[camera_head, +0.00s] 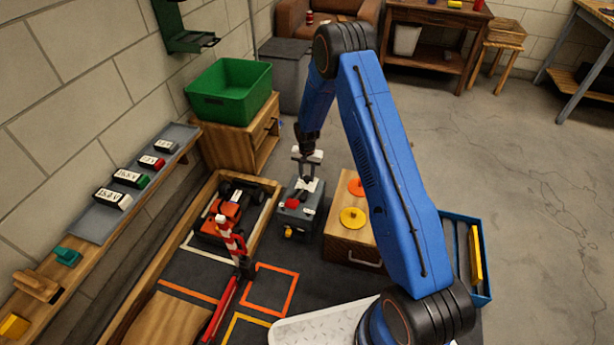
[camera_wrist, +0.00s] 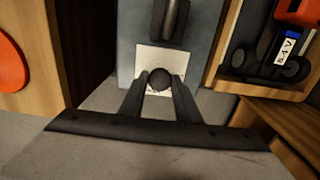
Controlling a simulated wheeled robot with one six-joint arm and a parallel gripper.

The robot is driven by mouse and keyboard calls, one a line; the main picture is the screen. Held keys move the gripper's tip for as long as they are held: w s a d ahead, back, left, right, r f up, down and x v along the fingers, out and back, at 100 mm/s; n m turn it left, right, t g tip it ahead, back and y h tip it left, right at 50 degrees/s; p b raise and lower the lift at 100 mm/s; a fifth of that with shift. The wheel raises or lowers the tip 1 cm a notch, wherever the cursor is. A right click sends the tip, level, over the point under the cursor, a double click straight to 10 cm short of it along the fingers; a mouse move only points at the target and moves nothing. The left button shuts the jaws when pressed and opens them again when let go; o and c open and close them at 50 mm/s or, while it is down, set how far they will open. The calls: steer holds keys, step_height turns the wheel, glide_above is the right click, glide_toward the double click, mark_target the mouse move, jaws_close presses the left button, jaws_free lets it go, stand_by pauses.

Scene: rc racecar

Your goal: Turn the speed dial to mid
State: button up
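The speed dial seems to be the round black knob (camera_wrist: 160,80) on a white plate (camera_wrist: 146,62) in the wrist view. The plate sits on top of a blue-grey control box (camera_wrist: 212,25), which also shows in the head view (camera_head: 291,217). My gripper (camera_wrist: 160,86) has one finger on each side of the knob, with what looks like a narrow gap at each side. In the head view my gripper (camera_head: 307,178) points down over the box. The dial's pointer and any marks are not readable.
A red part and a yellow part show on the box's front. A wooden cabinet with orange and yellow discs (camera_head: 353,218) stands close right of the box. A red and black racecar (camera_head: 217,222) lies to the left, beside a red-and-white arm-like thing (camera_head: 232,243).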

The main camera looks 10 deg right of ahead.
steer(key=o, duration=0.3)
steer(key=shift+o, duration=0.2)
steer(key=shift+r, duration=0.1)
step_height(320, 180, up, 17)
stand_by(0.3)
steer(key=shift+r, duration=0.15)
stand_by(0.3)
step_height(320, 180, up, 15)
steer(key=n+t, duration=0.1)
glide_above(307, 178)
steer(key=s+d, duration=0.2)
steer(key=s, duration=0.5)
steer(key=s+d+r+n+t, duration=0.1)
steer(key=s+d+r+n, duration=0.1)
steer(key=s+r, duration=1.1)
steer(key=s+d+r+n+t, duration=0.1)
steer(key=s+r, duration=0.1)
steer(key=s, duration=1.3)
steer(key=s+d+r+n+t, duration=0.1)
steer(key=s+d+r+n, duration=0.1)
steer(key=s, duration=1.3)
steer(key=shift+s+r+t, duration=0.4)
steer(key=shift+r, duration=0.15)
